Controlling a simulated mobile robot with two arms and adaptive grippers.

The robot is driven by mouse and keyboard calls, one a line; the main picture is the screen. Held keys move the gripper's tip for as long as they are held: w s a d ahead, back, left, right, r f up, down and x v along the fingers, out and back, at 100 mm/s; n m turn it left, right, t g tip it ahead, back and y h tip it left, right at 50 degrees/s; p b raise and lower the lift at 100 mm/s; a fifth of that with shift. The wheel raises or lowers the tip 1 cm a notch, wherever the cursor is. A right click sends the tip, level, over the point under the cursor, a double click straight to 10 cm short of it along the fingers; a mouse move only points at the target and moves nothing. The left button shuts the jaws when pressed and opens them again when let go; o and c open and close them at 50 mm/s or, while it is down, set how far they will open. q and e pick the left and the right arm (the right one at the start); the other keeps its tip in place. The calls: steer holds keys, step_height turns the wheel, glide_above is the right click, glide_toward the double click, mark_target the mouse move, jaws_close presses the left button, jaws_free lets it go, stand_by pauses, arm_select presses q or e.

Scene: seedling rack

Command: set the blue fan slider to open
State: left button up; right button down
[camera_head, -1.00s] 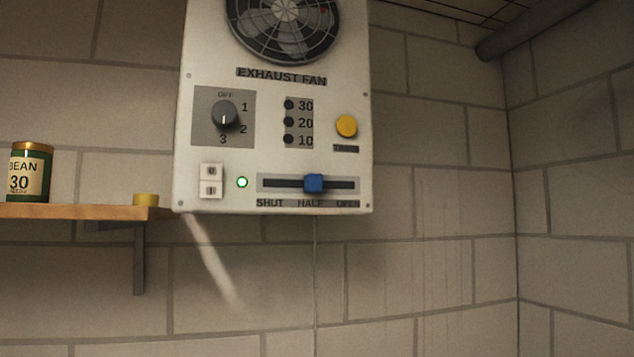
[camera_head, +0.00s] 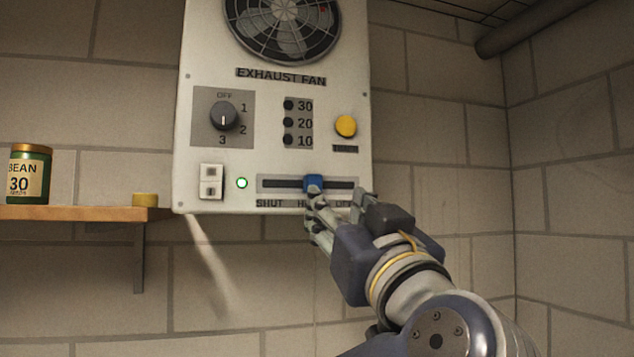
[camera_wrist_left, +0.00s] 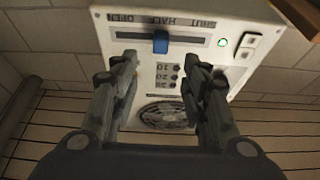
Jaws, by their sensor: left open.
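The blue fan slider (camera_head: 313,182) sits in its dark horizontal track (camera_head: 280,184) at the bottom of the white exhaust fan panel (camera_head: 215,60). It stands at the middle, above the HALF label, with SHUT to its left and OPEN to its right. My left gripper (camera_head: 338,197) is open in front of the lower right of the panel, partly covering the HALF and OPEN labels. In the left wrist view the panel is upside down, and the slider (camera_wrist_left: 161,41) shows beyond and between the open fingers (camera_wrist_left: 172,68). Contact with it cannot be made out. My right gripper is not in view.
The panel also has a dark rotary knob (camera_head: 224,116), a yellow button (camera_head: 346,126), a white rocker switch (camera_head: 211,181) and a lit green lamp (camera_head: 242,183). A wooden shelf (camera_head: 80,212) with a can (camera_head: 30,174) is at the left.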

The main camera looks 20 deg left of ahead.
mark_target(315, 182)
arm_select(q)
steer(key=p+x, duration=0.7)
steer(key=x, duration=0.2)
steer(key=shift+w+a+r+p, duration=0.15)
steer(key=shift+a+r+p, duration=0.05)
steer(key=shift+r+p, duration=0.15)
steer(key=shift+w+a, duration=0.3)
steer(key=shift+w, duration=0.3)
jaws_close()
